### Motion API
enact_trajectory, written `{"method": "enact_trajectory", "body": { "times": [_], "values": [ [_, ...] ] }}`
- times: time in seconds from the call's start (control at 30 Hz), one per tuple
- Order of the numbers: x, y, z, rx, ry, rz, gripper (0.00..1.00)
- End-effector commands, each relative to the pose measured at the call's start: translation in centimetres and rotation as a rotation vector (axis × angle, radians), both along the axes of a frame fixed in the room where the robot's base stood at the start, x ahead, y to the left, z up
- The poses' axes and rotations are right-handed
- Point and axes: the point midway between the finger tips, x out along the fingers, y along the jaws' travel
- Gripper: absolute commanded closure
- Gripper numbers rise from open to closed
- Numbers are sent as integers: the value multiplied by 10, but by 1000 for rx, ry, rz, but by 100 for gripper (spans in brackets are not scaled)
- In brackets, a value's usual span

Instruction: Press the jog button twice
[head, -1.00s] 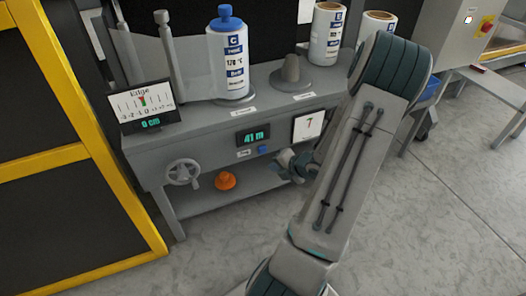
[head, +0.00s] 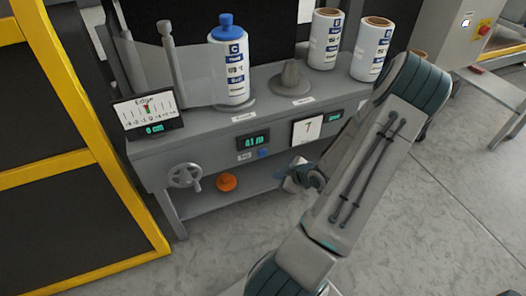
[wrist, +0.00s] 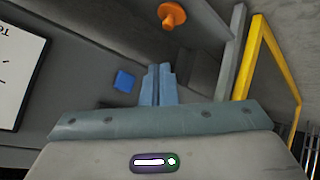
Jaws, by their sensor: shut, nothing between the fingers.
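The blue jog button (head: 263,153) sits on the front panel of the grey machine, just below the green "41 m" display (head: 253,140) and right of a small label. In the wrist view the blue button (wrist: 124,81) is to the left of my fingers and apart from them. My gripper (head: 288,180) is shut and empty, in front of the panel, below and right of the button. In the wrist view its two fingers (wrist: 158,84) are together, pointing toward the panel.
A handwheel (head: 184,176) is on the panel's left. Rolls, including one with a blue cap (head: 231,60), stand on top. The floor in front is clear.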

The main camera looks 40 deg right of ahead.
Motion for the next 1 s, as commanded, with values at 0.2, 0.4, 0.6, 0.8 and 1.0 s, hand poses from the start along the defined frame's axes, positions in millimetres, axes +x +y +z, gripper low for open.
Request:
{"method": "enact_trajectory", "body": {
  "times": [0.2,0.4,0.6,0.8,1.0],
  "values": [
    [-6,2,3,336,53,-302,100],
    [-11,4,4,645,99,-577,100],
    [-15,7,6,953,145,-847,100],
    [-17,10,7,1209,185,-1069,100],
    [-18,11,8,1347,206,-1186,100]
  ]
}}
